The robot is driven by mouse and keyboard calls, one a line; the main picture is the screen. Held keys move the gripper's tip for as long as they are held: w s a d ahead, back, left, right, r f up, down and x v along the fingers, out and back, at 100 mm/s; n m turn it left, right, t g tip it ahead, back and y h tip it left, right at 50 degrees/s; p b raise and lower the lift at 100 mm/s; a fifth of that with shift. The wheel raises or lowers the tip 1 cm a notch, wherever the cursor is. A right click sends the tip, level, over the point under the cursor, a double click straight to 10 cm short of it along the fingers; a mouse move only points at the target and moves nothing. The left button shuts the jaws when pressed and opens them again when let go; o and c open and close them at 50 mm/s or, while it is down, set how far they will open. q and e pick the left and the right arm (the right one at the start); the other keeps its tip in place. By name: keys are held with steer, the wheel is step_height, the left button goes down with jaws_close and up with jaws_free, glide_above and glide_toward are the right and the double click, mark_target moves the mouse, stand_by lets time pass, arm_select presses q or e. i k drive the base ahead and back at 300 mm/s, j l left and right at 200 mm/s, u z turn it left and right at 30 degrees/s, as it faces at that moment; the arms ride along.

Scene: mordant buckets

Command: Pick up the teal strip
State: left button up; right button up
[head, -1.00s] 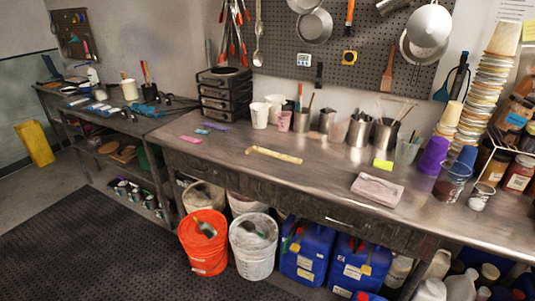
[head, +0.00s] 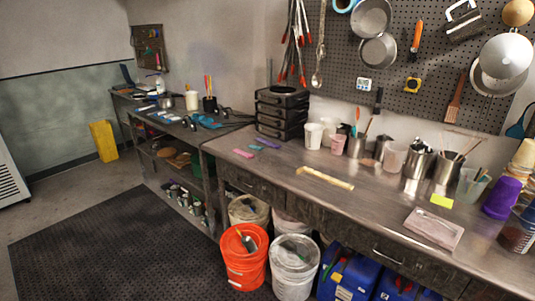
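The teal strip (head: 256,148) lies flat on the metal workbench (head: 300,206), near its left end. It is small in the picture. A pink strip (head: 243,154) lies just in front of it to the left, and a purple strip (head: 268,142) lies just behind it to the right. Neither of my grippers shows in the head view.
Black stacked drawers (head: 283,113) stand behind the strips, and white cups (head: 313,136) stand to the right. A yellowish stick (head: 326,178) lies mid-bench. An orange bucket (head: 244,255) and a white bucket (head: 294,265) stand in front below. The dark floor mat (head: 125,240) is clear.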

mark_target(252, 146)
steer(key=i+l+u, duration=0.2)
steer(key=i+u, duration=0.15)
steer(key=i, duration=0.35)
steer(key=i+l+u, duration=0.35)
steer(key=i, duration=0.35)
steer(key=i+l+u, duration=0.3)
steer(key=i+l, duration=0.25)
steer(key=i, duration=0.55)
